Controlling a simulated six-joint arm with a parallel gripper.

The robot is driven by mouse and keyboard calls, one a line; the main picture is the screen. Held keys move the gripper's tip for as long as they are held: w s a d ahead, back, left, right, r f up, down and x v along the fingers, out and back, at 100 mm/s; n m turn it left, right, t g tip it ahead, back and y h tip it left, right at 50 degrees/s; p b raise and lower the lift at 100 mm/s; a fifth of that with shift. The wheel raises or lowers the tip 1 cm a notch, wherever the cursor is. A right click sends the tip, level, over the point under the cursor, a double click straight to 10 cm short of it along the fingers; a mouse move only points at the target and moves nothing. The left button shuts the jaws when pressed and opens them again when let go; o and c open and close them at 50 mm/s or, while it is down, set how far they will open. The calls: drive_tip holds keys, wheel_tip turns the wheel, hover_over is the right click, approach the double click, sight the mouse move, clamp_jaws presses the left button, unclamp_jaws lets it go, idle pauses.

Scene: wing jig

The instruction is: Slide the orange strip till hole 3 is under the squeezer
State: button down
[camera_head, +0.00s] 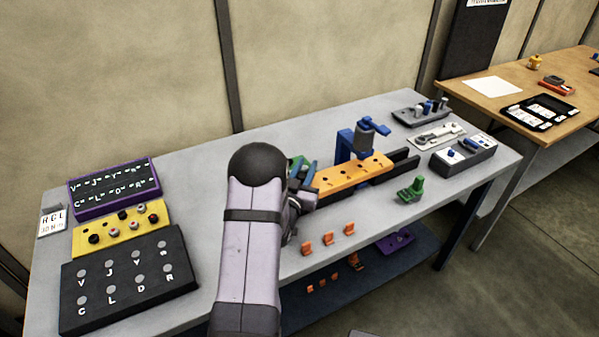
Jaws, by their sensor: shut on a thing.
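The orange strip (343,178) lies along a dark rail (404,160) on the grey table, with a row of small dark holes and marks on its top. The blue squeezer (366,139) stands over the rail behind the strip, its head above the strip's right part. I cannot read which hole is under it. My gripper (308,193) is at the strip's left end and is shut on it. My arm hides part of the gripper and of that end.
Small orange clips (328,238) lie in front of the strip. A green piece (411,189) stands front right, near a grey box (463,156). Black, yellow and purple panels (118,188) fill the table's left. A second, wooden table (560,75) stands at the right.

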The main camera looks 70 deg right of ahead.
drive_tip(key=c, duration=1.5)
unclamp_jaws()
drive_tip(key=shift+a, duration=0.15)
drive_tip(key=shift+a+f+b, duration=0.1)
drive_tip(key=shift+a+b, duration=0.2)
drive_tip(key=shift+a, duration=0.25)
drive_tip(key=shift+a+b, duration=1)
drive_tip(key=shift+a, duration=2)
